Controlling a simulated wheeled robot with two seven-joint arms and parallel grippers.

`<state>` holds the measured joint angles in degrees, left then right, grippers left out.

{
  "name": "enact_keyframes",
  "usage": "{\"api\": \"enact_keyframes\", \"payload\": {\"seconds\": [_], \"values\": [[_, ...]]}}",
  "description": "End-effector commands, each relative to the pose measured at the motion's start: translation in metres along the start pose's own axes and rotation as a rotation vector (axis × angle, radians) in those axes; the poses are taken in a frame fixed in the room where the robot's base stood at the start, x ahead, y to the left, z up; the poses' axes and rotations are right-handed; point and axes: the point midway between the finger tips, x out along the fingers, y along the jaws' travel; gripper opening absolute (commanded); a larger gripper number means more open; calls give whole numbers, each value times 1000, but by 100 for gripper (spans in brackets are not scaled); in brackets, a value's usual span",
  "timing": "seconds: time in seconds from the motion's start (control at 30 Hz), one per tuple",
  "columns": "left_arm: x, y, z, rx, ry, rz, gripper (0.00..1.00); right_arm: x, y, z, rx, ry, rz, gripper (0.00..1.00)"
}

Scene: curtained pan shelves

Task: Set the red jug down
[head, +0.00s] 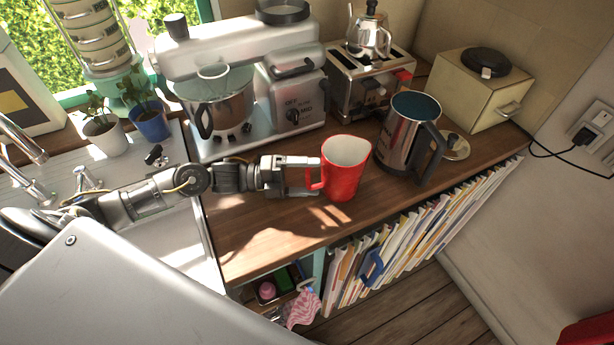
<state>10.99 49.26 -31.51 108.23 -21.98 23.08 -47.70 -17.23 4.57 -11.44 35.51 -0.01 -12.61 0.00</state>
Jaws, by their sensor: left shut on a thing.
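The red jug (344,170) is upright at the middle of the wooden counter (262,235), its handle pointing left. My left gripper (312,176) reaches in from the left and is shut on the jug's handle. The jug's base is at or just above the counter; I cannot tell if it touches. My right gripper does not show.
A steel kettle (393,135) stands close to the right of the jug. A stand mixer (245,80) and a toaster (365,85) are behind. The counter in front of the jug is clear up to its edge, above a shelf of books (400,240). A sink is at left.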

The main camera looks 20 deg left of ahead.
Motion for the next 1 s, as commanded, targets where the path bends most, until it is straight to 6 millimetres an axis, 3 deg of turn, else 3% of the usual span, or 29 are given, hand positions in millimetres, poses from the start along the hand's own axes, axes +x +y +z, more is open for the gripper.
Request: {"api": "enact_keyframes", "payload": {"seconds": [0.2,0.23,0.27,0.63,1.0], "values": [[0,2,0,3,0,-4,25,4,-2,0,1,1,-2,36],[0,1,0,3,0,-4,94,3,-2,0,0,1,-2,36],[0,1,0,3,0,-4,98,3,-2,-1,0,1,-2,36],[-10,7,0,0,-1,4,100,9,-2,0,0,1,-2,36],[-80,8,0,1,-1,4,100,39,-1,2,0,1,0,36]]}}
